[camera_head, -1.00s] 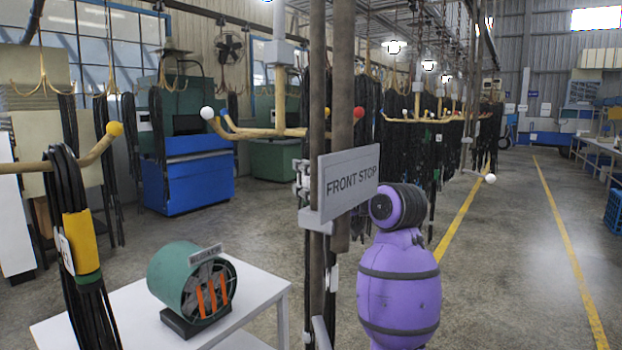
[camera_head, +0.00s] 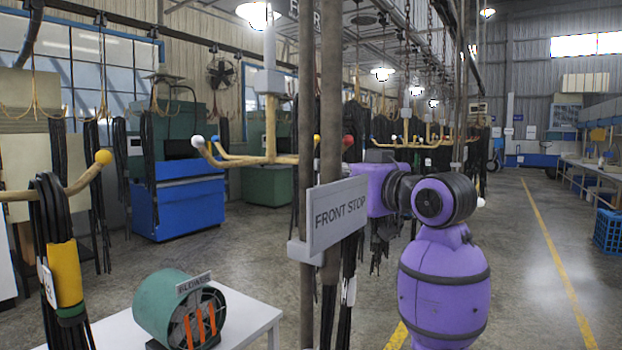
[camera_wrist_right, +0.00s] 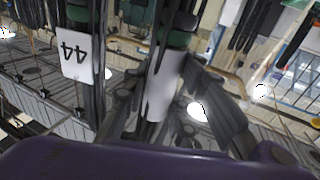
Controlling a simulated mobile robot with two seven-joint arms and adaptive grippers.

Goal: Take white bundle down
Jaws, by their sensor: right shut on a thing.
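My right arm reaches forward in the head view. The bundle has a dark green band above the white one. In the head view I cannot make out the white band; the sign and posts cover that spot. My left gripper is not in view.
The FRONT STOP sign (camera_head: 338,212) and two posts (camera_head: 330,110) stand close beside my right arm. Another hose bundle with a 44 tag (camera_wrist_right: 77,56) hangs near the gripper. A yellow-banded bundle (camera_head: 65,275) hangs at left. A green blower (camera_head: 180,308) sits on a white table.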

